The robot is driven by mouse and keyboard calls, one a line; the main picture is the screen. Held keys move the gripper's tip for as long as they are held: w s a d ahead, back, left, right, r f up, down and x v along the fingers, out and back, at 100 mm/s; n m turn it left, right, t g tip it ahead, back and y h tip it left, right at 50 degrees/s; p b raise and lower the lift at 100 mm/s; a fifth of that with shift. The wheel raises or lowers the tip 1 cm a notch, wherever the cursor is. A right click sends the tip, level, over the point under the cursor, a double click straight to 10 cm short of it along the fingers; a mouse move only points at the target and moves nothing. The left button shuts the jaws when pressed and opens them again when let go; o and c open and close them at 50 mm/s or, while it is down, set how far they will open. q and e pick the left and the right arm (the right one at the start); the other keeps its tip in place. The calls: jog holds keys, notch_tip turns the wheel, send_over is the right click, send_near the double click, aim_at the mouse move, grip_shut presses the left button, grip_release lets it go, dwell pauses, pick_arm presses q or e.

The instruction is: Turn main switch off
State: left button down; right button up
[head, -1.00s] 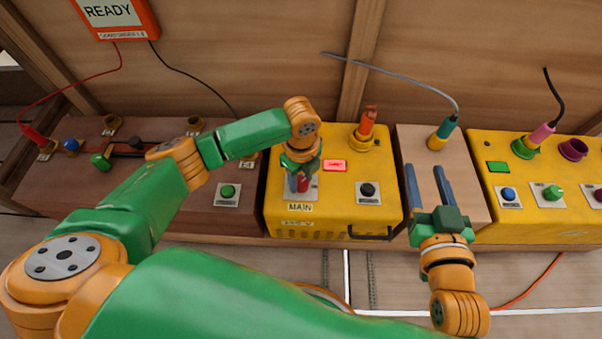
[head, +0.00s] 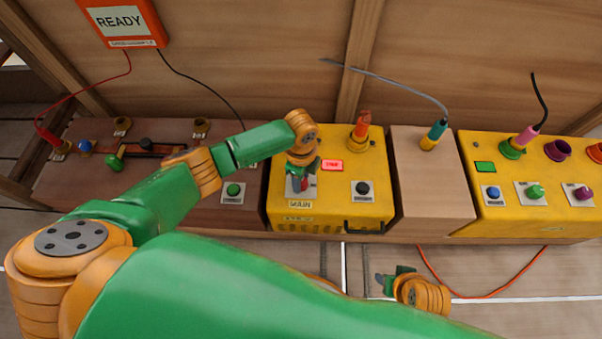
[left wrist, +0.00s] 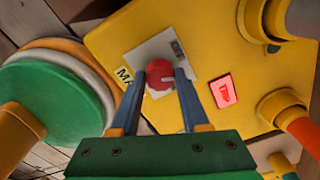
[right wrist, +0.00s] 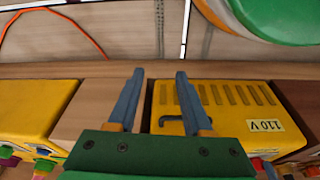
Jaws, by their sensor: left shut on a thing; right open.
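The main switch has a red knob (left wrist: 160,76) on a pale plate on the yellow box (head: 283,213). In the head view the knob is mostly hidden under my left gripper (head: 300,184). In the left wrist view my left gripper's blue fingers (left wrist: 160,84) are shut on the knob, one on each side. A red lit indicator (head: 331,165) glows beside the switch, and it also shows in the left wrist view (left wrist: 223,91). My right gripper (head: 384,279) is low in front of the boxes; in the right wrist view its fingers (right wrist: 157,92) are apart and empty.
A black knob (head: 362,189) and an orange plug (head: 361,127) are on the same yellow box. A plain wooden block (head: 430,180) stands to its right, then another yellow box (head: 530,213). An orange display (head: 122,21) reads READY. A loose orange cable (head: 490,294) lies in front.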

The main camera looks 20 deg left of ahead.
pick_arm(q)
jog(key=n+p, duration=0.2)
jog(key=n, duration=0.1)
jog(key=shift+r+n+p, duration=0.1)
jog(key=shift+n+p, duration=0.2)
jog(key=shift+p, duration=0.05)
jog(key=shift+n+p, duration=0.35)
jog(key=shift+n, duration=0.35)
pick_arm(e)
jog(key=s+d+f, duration=0.1)
jog(key=s+f, duration=0.3)
jog(key=f, duration=0.3)
jog(key=shift+s+g, duration=0.3)
jog(key=shift+s, duration=0.05)
jog(key=shift+f, duration=0.1)
pick_arm(q)
jog(key=shift+c, duration=2)
grip_release()
